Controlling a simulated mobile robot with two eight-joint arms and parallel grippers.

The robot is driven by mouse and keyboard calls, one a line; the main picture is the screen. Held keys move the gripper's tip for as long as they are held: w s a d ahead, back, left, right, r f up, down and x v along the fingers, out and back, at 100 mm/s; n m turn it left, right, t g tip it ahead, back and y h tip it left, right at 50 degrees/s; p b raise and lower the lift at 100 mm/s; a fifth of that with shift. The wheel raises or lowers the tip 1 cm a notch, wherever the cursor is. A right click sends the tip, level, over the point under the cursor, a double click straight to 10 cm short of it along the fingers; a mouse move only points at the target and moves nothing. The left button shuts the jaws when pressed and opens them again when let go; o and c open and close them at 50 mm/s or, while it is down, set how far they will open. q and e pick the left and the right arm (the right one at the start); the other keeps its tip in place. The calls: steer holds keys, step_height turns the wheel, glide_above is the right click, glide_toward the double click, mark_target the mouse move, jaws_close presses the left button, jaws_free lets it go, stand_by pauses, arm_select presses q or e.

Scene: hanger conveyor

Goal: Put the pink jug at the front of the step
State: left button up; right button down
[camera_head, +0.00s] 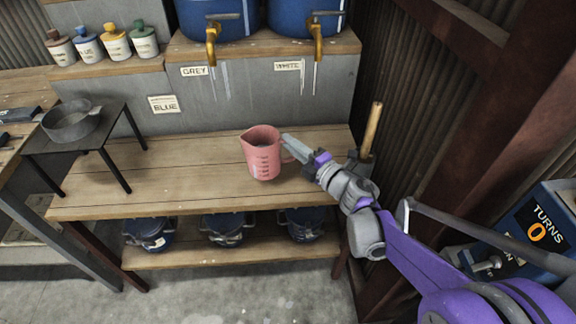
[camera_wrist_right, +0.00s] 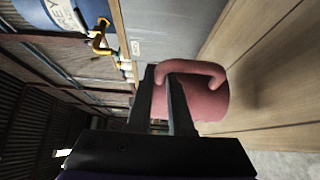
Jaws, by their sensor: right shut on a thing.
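The pink jug (camera_head: 262,155) is upright, with measuring marks on its side, around the middle of the wide wooden step (camera_head: 190,165). My right gripper (camera_head: 290,148) comes in from the right and is shut on the jug's handle. In the right wrist view, the jug (camera_wrist_right: 208,98) lies beyond the fingers (camera_wrist_right: 165,85), which are at its handle. A dark shadow shows beside the jug's base. I cannot tell whether the base touches the boards or hangs just above them. My left gripper is in neither view.
Two blue barrels with brass taps (camera_head: 212,45) stand above the back of the step. A black stand with a grey pan (camera_head: 70,122) is at the left. A wooden-handled tool (camera_head: 371,130) stands at the right end. The step's front boards are clear.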

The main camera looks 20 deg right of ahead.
steer(key=shift+f+b, duration=0.75)
steer(key=shift+f, duration=1.7)
steer(key=shift+f, duration=0.15)
steer(key=c, duration=0.8)
jaws_free()
